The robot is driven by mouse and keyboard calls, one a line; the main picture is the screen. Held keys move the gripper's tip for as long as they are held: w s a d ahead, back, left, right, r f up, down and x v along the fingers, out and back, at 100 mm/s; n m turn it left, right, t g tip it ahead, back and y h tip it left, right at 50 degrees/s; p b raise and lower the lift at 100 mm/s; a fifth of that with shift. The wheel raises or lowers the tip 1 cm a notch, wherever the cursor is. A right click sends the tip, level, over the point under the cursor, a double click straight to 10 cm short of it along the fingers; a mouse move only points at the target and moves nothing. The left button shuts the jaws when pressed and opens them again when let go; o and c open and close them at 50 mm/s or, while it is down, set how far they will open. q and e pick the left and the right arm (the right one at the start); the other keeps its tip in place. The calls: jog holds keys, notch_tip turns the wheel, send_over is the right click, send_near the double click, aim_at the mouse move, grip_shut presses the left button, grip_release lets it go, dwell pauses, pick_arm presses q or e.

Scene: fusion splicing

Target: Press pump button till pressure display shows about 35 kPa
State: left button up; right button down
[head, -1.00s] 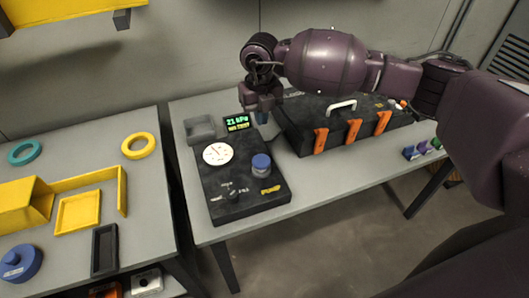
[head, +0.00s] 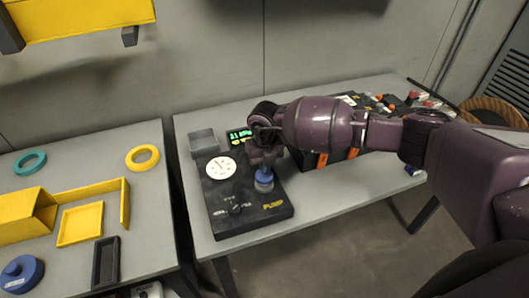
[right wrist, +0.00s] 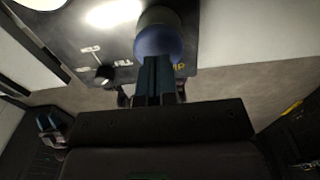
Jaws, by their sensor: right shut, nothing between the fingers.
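The black pump box (head: 225,222) sits on the grey table, with a blue pump button (head: 264,185) beside a yellow PUMP label. The button also shows in the right wrist view (right wrist: 157,38). My right gripper (head: 264,168) is shut and empty, pointing down over the button. Its fingertips overlap the button's top in the right wrist view (right wrist: 158,60); I cannot tell whether they press it. The green pressure display (head: 238,133) is partly hidden by my gripper; it seems to start with 21. The white dial gauge (head: 221,167) is in view. My left gripper is out of view.
A small knob (head: 235,209) sits on the pump box left of the button. A grey tray (head: 203,142) stands behind the gauge. My right arm covers much of the dark case with orange latches (head: 322,160). The left table holds yellow parts and rings (head: 142,157).

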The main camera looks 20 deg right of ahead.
aim_at(265, 176)
jog(key=shift+f, duration=0.85)
jog(key=shift+f+b, duration=0.75)
jog(key=shift+f, duration=0.7)
jog(key=shift+s, duration=0.15)
